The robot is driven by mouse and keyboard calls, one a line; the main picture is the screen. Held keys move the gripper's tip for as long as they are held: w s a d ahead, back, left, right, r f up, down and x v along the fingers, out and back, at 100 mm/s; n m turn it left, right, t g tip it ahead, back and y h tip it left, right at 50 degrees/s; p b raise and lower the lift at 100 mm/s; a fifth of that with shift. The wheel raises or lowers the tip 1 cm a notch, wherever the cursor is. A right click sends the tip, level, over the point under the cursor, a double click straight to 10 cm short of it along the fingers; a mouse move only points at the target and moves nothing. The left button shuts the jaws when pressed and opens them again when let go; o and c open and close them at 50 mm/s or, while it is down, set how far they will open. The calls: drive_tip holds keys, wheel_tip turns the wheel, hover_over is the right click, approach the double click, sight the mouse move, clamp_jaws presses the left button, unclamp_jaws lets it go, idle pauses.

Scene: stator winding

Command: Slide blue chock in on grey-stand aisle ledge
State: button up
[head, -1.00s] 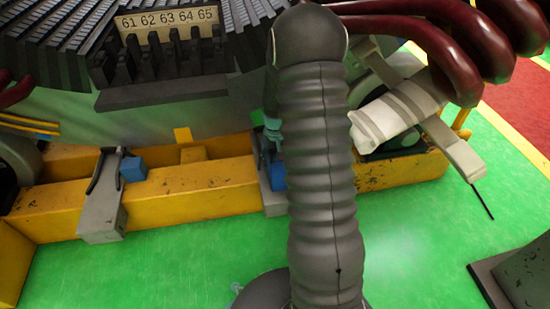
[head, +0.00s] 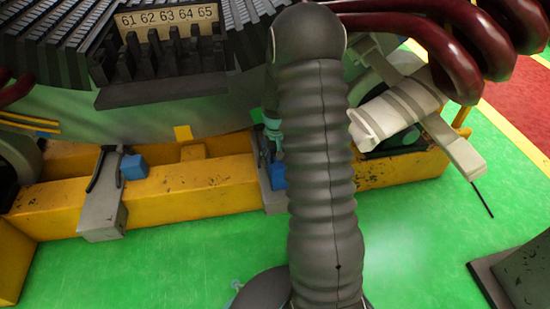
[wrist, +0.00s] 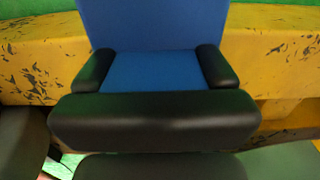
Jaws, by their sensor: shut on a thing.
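In the wrist view a blue chock (wrist: 150,25) sits between the black finger pads of my gripper (wrist: 155,78), which is shut on it. The yellow beam lies just beyond and around it. In the head view a blue piece (head: 278,176) shows at the left edge of my arm, beside a grey bracket (head: 273,201) on the beam. My arm hides most of that spot, and I cannot tell whether this piece touches the bracket. Another blue chock (head: 133,167) stands by the left grey bracket (head: 101,218).
The yellow beam (head: 190,207) runs across the head view under the grey stator with slots numbered 61 to 65. Dark red coils (head: 420,35) and a white wrapped bundle (head: 395,112) are at the right. The green floor in front is clear, except for a dark plate at the lower right.

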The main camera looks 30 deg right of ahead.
drive_tip(key=shift+w, duration=0.15)
drive_tip(key=shift+w+d+p, duration=0.2)
drive_tip(key=shift+w+d, duration=0.25)
drive_tip(key=shift+w, duration=1)
drive_tip(key=shift+w+d+p, duration=0.2)
drive_tip(key=shift+w+d, duration=0.2)
drive_tip(key=shift+w, duration=1.1)
drive_tip(key=shift+w+d+p, duration=0.2)
drive_tip(key=shift+w+d, duration=0.25)
drive_tip(key=shift+w, duration=1)
drive_tip(key=o, duration=1.4)
drive_tip(key=shift+c, duration=0.2)
wheel_tip(320, 180, up, 12)
